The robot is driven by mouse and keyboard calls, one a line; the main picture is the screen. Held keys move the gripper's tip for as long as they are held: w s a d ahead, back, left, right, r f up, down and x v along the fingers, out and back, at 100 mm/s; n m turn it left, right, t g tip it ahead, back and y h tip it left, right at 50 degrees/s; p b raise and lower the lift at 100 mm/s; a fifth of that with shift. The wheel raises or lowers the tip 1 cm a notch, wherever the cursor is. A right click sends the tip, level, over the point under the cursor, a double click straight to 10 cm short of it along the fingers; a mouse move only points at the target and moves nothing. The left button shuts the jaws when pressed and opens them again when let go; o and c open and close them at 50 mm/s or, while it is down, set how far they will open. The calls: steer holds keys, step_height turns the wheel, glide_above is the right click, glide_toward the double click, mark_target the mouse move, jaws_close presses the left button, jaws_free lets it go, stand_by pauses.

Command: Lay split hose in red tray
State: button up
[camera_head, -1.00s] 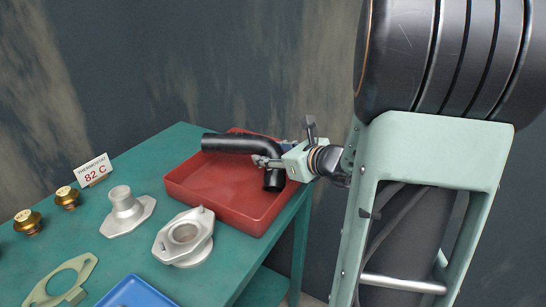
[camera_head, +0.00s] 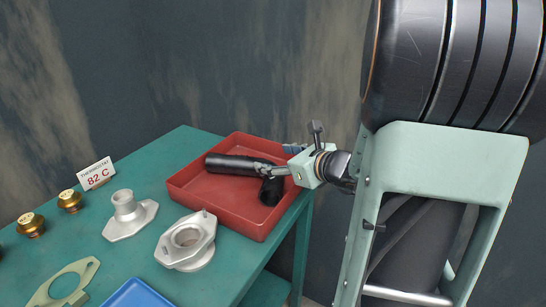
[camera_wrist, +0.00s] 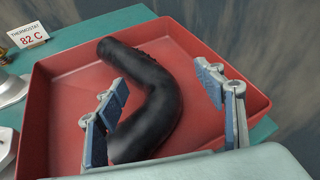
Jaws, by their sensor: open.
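The split hose is a black bent hose (camera_head: 238,164) lying in the red tray (camera_head: 248,222) in the head view. In the wrist view the hose (camera_wrist: 152,88) rests inside the tray (camera_wrist: 62,98), its bend toward the right and its far end near the tray's back wall. My gripper (camera_head: 268,169) is over the tray's right part, right at the hose. In the wrist view my gripper (camera_wrist: 165,108) is open, with one blue-padded finger on each side of the hose. The hose's near end is partly hidden behind the left finger.
The green table (camera_head: 133,246) also bears two metal housings (camera_head: 187,240) (camera_head: 129,214), brass thermostats (camera_head: 70,201), a gasket (camera_head: 62,284), a blue tray (camera_head: 137,296) and an "82 C" sign (camera_head: 95,173). The wall stands behind the table.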

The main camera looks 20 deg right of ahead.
steer(key=p+v, duration=0.1)
steer(key=v, duration=0.9)
steer(key=shift+s+r+p, duration=0.2)
steer(key=shift+s+p, duration=0.15)
steer(key=shift+p, duration=0.05)
